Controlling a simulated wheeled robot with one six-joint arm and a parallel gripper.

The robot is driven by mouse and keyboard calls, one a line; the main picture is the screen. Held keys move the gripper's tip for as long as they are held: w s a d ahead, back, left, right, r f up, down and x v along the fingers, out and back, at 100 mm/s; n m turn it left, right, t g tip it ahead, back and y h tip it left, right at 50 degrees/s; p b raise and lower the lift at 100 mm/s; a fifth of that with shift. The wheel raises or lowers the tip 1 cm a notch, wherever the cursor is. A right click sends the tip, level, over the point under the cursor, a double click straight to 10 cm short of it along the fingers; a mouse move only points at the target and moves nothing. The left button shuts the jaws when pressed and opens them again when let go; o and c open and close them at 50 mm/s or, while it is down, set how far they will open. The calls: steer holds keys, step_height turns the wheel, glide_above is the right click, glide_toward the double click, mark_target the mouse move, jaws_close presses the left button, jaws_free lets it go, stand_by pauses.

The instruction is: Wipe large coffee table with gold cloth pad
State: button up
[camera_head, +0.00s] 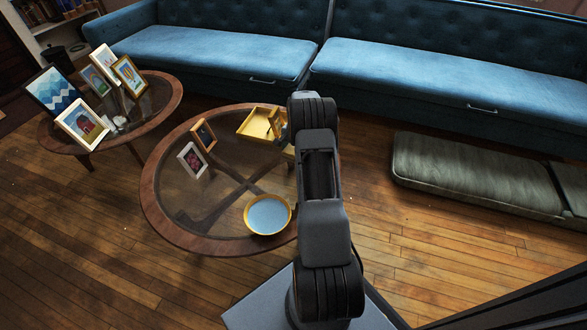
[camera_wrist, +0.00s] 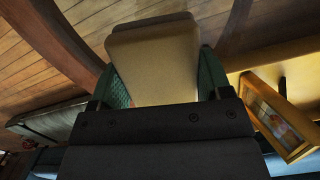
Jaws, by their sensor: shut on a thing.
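The gold cloth pad (camera_wrist: 155,62) is a tan-gold block held between the two green-lined fingers of my gripper (camera_wrist: 160,80) in the wrist view. My gripper is shut on it. The large coffee table (camera_head: 150,200) is round, with a brown wooden rim and a glass top, in the middle of the head view. Its rim also shows in the wrist view (camera_wrist: 65,42). My arm reaches over the table's right side and hides that part and most of my gripper in the head view. I cannot tell whether the pad touches the glass.
On the table are a yellow tray (camera_head: 252,127) holding a gold picture frame (camera_wrist: 283,115), two small frames (camera_head: 203,134) (camera_head: 191,160) and a yellow-rimmed blue bowl (camera_head: 268,215). A smaller table (camera_head: 172,98) with several frames stands left. A blue sofa (camera_head: 430,90) lies behind.

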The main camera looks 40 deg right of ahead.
steer(key=shift+r+p, duration=0.7)
steer(key=shift+r, duration=0.6)
